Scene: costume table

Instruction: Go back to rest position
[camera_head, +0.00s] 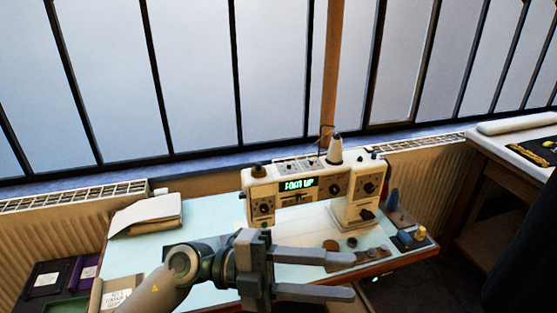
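My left gripper (347,277) is in the lower middle, with its arm coming in from the lower left. Its two grey fingers point right and are spread apart, with nothing between them. It is in front of the sewing machine (327,185), over the front part of the light-blue table (178,246). It hides part of the tabletop behind it. My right gripper is not in view.
The cream sewing machine has a lit green display. Folded cloth or paper (147,214) lies at the table's left. A second table (505,150) is at the far right. Windows and radiators line the back.

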